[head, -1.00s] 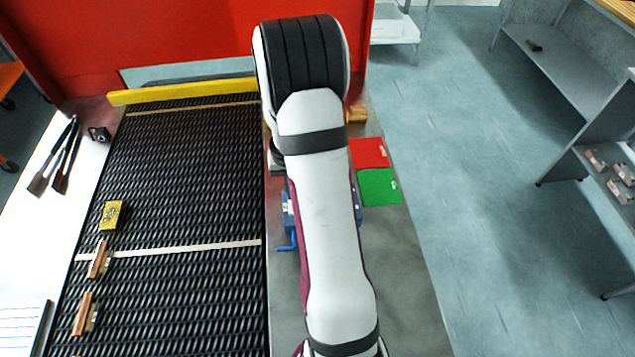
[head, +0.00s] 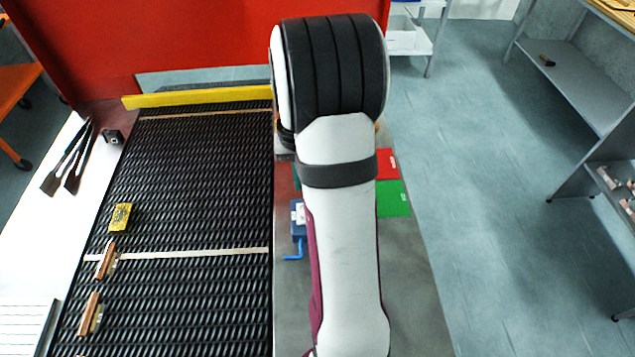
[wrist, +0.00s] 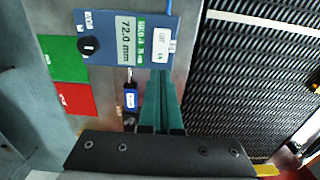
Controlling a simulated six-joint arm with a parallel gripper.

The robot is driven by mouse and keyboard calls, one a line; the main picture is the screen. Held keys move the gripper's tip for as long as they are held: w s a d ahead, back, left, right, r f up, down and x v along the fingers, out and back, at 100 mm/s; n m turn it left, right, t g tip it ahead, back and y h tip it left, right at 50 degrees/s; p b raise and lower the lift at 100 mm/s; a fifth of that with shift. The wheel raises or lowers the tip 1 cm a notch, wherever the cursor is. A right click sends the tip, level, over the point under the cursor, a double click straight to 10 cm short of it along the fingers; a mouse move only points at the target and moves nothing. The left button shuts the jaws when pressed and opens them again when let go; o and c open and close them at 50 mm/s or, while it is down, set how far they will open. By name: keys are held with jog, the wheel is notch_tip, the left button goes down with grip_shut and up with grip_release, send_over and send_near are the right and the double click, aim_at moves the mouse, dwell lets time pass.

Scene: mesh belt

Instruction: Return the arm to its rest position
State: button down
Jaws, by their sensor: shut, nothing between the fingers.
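My arm (head: 345,240) stretches down the middle of the head view, over the grey strip right of the belt. My gripper (wrist: 162,75) shows in the wrist view with its teal fingers together and nothing between them. In that view the fingers point towards a blue gauge box (wrist: 125,52) whose display reads 72.0 mm; whether they touch it, I cannot tell. In the head view the blue box (head: 298,232) is partly hidden behind my arm, and the gripper cannot be made out clearly.
The black mesh belt (head: 200,180) carries a yellow block (head: 120,217) and two copper-coloured pieces (head: 105,260) at its left. A yellow bar (head: 195,97) crosses its far end. Red (head: 387,163) and green (head: 395,199) patches lie right of my arm. Open floor is further right.

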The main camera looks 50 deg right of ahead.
jog(key=s+a+r+n, duration=0.1)
jog(key=a+r, duration=0.2)
jog(key=a, duration=0.2)
jog(key=s+a+r, duration=0.1)
jog(key=a+r, duration=0.2)
jog(key=a, duration=0.3)
jog(key=s+a+r+n+y, duration=0.1)
jog(key=s+a+r+n, duration=0.1)
jog(key=s+a, duration=1.2)
jog(key=shift+s+a+r+y, duration=0.4)
jog(key=shift+a+r, duration=0.2)
jog(key=shift+a, duration=0.5)
